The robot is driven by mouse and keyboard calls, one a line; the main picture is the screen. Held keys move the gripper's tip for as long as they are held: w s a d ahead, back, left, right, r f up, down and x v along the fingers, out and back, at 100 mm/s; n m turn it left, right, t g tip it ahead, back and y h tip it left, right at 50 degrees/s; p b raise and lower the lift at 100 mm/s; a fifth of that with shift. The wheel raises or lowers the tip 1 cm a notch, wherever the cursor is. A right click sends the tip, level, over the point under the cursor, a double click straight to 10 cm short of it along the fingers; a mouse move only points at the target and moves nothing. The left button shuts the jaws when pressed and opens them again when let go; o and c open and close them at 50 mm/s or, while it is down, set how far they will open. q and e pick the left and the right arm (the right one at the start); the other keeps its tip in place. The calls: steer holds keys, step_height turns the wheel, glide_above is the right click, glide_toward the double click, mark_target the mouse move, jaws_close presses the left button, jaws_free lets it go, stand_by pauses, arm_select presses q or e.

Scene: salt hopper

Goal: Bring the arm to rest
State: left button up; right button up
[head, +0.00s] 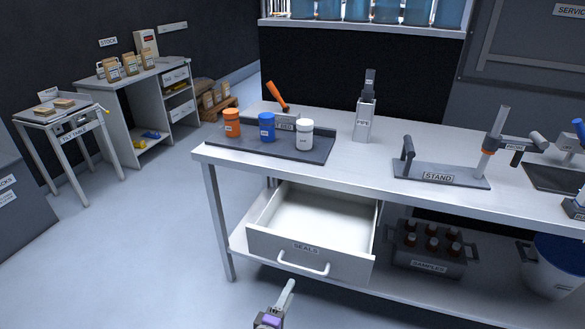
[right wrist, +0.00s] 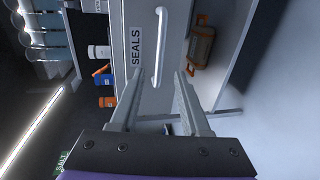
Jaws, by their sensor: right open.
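My right gripper (head: 283,298) shows at the bottom of the head view, just below the handle (head: 303,268) of the SEALS drawer (head: 309,255). The drawer is pulled open and looks empty inside. In the right wrist view, the two fingers of my right gripper (right wrist: 158,75) stand apart with nothing held between them. The drawer handle (right wrist: 158,45) lies beyond the fingertips, and I see no contact with it. My left gripper is not in view.
The workbench (head: 350,165) carries a tray with an orange, a blue and a white jar (head: 304,134), a PIPE holder (head: 365,120) and a STAND (head: 438,175). A SAMPLES crate (head: 428,265) sits on the lower shelf.

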steer(key=s+d+m+g, duration=0.4)
steer(key=d, duration=0.5)
steer(key=s+d+m+g, duration=0.3)
steer(key=s+d, duration=0.1)
steer(key=d, duration=0.4)
steer(key=s+d+f+m+g+y, duration=0.15)
steer(key=s+m, duration=0.25)
steer(key=s, duration=0.4)
steer(key=s+d+m+g+y, duration=0.1)
steer(key=s+m+g+y, duration=0.15)
steer(key=s, duration=0.55)
arm_select(q)
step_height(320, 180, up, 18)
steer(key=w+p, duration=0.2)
steer(key=p, duration=1.4)
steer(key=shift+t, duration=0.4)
arm_select(e)
step_height(320, 180, up, 18)
steer(key=w+t, duration=0.1)
steer(key=w, duration=0.1)
steer(key=shift+w+m+t+y, duration=0.3)
steer(key=shift+w+m+y, duration=0.05)
steer(key=shift+m+y, duration=0.1)
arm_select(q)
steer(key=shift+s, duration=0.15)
arm_select(e)
steer(key=shift+s, duration=0.15)
